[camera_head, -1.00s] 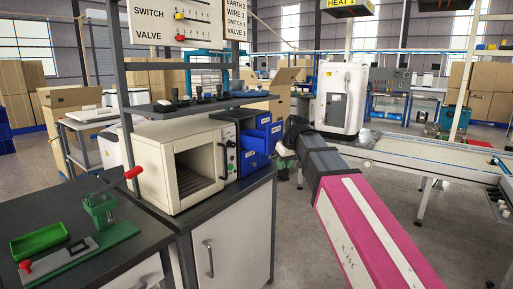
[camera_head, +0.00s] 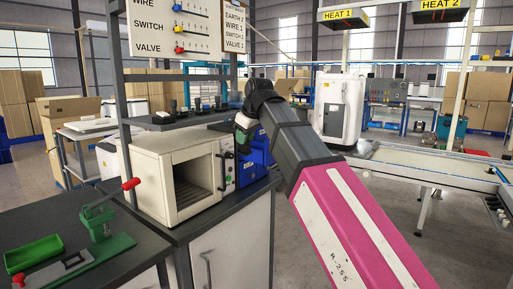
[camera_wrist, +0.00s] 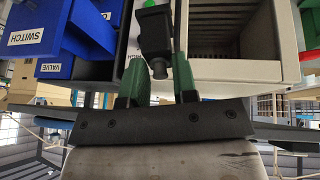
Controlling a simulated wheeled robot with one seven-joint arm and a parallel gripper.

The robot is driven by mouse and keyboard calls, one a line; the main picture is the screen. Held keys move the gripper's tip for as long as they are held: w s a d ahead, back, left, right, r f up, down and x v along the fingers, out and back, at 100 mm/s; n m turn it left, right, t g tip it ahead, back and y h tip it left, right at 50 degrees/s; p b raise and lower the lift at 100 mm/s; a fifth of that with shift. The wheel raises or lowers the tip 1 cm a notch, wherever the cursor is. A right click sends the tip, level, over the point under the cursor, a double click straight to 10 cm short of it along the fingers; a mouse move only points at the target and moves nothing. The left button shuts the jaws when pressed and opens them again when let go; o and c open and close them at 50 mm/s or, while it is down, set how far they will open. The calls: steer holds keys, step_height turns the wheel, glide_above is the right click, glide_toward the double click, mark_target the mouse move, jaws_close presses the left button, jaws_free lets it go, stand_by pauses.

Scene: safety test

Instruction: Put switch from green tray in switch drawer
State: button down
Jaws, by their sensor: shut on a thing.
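My gripper (camera_wrist: 158,75) has green fingers shut on a dark switch (camera_wrist: 155,32), in the wrist view. The blue switch drawer (camera_wrist: 36,32) carries a SWITCH label and is at the upper left of that view, to the left of the held switch and apart from it. It seems to stand out beyond the VALVE drawer below; how far it is open I cannot tell. In the head view my arm hides most of the gripper, which is by the blue drawers (camera_head: 262,165). The green tray (camera_head: 33,254) lies at the lower left and looks empty.
A cream oven-like box (camera_head: 160,175) with an open front stands just left of the drawers. A shelf (camera_head: 180,125) with several dark parts runs above it. A green press (camera_head: 103,225) with a red-knobbed lever is on the bench. The floor to the right is partly open.

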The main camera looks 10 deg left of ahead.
steer(key=shift+w+f+t, duration=0.3)
steer(key=shift+w+t, duration=0.05)
steer(key=shift+w, duration=0.2)
steer(key=shift+w+f+t, duration=0.25)
steer(key=shift+w+t, duration=0.1)
steer(key=shift+w, duration=0.15)
steer(key=w, duration=1.6)
steer(key=shift+w+a+f, duration=0.15)
steer(key=shift+w+f, duration=0.15)
steer(key=shift+f, duration=0.55)
steer(key=shift+w+a+f, duration=0.1)
steer(key=shift+w+f, duration=0.15)
steer(key=shift+f, duration=0.65)
steer(key=shift+w+a+f, duration=0.15)
steer(key=shift+w+f, duration=0.15)
steer(key=shift+f, duration=0.55)
steer(key=shift+w+f, duration=0.15)
steer(key=shift+w, duration=0.15)
steer(key=shift+w+a+g, duration=0.15)
steer(key=shift+w+g, duration=0.55)
steer(key=shift+g, duration=0.5)
steer(key=shift+w+g, duration=0.25)
steer(key=shift+g, duration=0.25)
steer(key=shift+s+f, duration=0.2)
steer(key=shift+f, duration=0.45)
steer(key=shift+f, duration=0.1)
